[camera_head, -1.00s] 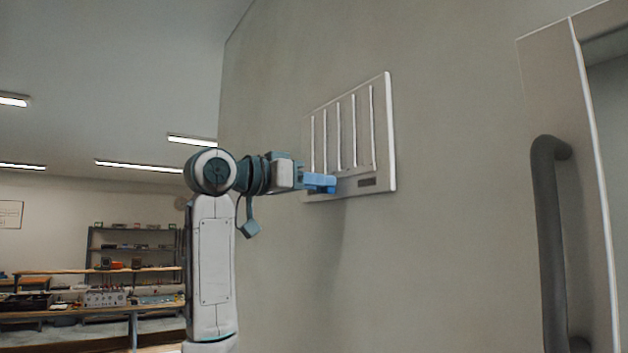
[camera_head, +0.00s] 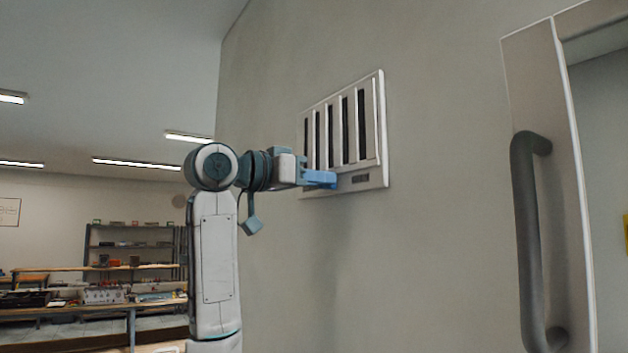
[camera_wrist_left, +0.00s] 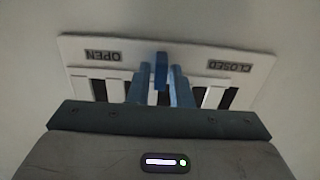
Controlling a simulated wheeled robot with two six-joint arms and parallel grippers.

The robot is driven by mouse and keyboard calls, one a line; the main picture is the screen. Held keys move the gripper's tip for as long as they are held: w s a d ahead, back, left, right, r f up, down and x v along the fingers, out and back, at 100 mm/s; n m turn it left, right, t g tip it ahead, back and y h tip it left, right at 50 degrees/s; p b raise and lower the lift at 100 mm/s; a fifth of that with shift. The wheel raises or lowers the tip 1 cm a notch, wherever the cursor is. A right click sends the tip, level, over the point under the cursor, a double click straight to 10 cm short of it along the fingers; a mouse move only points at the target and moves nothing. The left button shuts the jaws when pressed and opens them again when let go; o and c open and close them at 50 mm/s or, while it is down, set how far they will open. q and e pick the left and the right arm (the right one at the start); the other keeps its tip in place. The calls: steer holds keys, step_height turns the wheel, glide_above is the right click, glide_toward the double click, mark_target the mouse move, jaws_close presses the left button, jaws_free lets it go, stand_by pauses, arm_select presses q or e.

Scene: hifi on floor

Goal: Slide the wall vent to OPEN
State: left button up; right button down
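The white wall vent (camera_head: 370,177) is on the grey wall, with dark gaps showing between its upright slats. In the left wrist view the vent plate (camera_wrist_left: 75,43) appears upside down, with the OPEN label (camera_wrist_left: 103,56) at left and the CLOSED label (camera_wrist_left: 229,66) at right. A blue tab (camera_wrist_left: 161,66) stands between these labels. My left gripper (camera_head: 325,180) is at the vent's lower edge. Its blue fingers, also in the left wrist view (camera_wrist_left: 161,80), are closed in on both sides of the tab. The right gripper is not in view.
A door frame with a large dark upright handle (camera_head: 526,240) stands to the right. A workbench (camera_head: 70,308) and shelves (camera_head: 135,250) are far off at left. The wall around the vent is bare.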

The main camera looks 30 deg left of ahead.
arm_select(q)
steer(key=shift+o, duration=1.2)
steer(key=shift+d, duration=0.1)
steer(key=shift+s+d+r, duration=0.1)
steer(key=shift+s+d, duration=0.05)
steer(key=shift+d, duration=0.05)
steer(key=b+v, duration=0.5)
steer(key=v, duration=0.5)
steer(key=shift+s+b, duration=0.3)
steer(key=shift+s, duration=0.05)
steer(key=shift+a, duration=0.1)
